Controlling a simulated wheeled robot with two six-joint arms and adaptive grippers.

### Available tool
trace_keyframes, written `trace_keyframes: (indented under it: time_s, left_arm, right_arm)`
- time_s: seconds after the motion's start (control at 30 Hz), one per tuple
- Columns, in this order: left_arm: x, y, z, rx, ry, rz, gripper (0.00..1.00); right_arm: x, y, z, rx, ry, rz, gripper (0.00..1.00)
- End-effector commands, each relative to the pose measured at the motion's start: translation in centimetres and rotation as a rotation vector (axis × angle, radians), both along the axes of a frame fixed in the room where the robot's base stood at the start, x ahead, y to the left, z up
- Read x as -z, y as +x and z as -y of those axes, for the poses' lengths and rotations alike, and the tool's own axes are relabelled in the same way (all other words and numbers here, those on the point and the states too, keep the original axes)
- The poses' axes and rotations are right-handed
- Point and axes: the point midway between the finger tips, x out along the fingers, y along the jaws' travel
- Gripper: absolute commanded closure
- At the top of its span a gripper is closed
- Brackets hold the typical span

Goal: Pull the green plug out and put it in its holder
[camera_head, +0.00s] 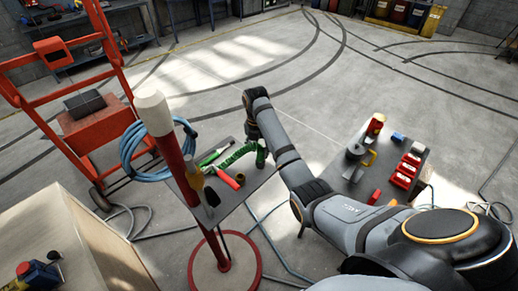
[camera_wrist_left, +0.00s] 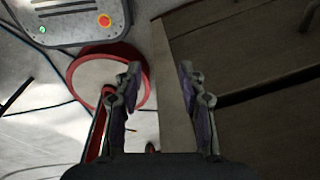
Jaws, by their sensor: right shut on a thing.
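My right gripper (camera_head: 256,138) points down over the grey table plate and is largely hidden by its own wrist. It is shut on the green plug (camera_head: 261,155), which shows as a small upright green piece. A green coiled cable (camera_head: 236,153) runs from it leftward over the plate. I cannot tell whether the plug is seated in a socket or free. I cannot make out which thing is its holder. My left gripper (camera_wrist_left: 160,95) is open and empty in the left wrist view, above the edge of a wooden box (camera_wrist_left: 250,90).
A red post with a white top (camera_head: 152,106) stands in front of the plate (camera_head: 265,178), on a round red-rimmed base. A blue hose coil (camera_head: 130,155) and red hand truck (camera_head: 70,60) are left. A second table (camera_head: 345,190) holds red bins. A grey control box (camera_wrist_left: 75,22) has a red button.

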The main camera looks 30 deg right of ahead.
Motion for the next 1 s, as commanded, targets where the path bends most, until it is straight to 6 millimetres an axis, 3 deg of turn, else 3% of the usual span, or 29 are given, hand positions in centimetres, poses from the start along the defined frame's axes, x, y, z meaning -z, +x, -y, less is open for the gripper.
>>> trace_keyframes:
  time_s: [0.47, 0.5, 0.7, 1.0]
  left_arm:
    - [-0.01, 0.05, -0.03, 0.000, 0.000, 0.001, 0.60]
    - [-0.01, 0.05, -0.03, 0.000, 0.000, 0.001, 0.60]
    - [-0.01, 0.04, -0.04, 0.000, 0.000, 0.000, 0.60]
    - [0.00, -0.07, -0.22, 0.001, 0.003, -0.001, 0.60]
  right_arm:
    - [0.61, 0.01, -0.01, 0.000, 0.000, 0.000, 1.00]
    - [0.61, 0.01, -0.01, 0.000, 0.000, 0.000, 0.55]
    - [0.62, 0.00, 0.00, 0.000, 0.000, 0.000, 0.28]
    - [0.63, -0.01, 0.00, 0.000, 0.000, 0.000, 0.26]
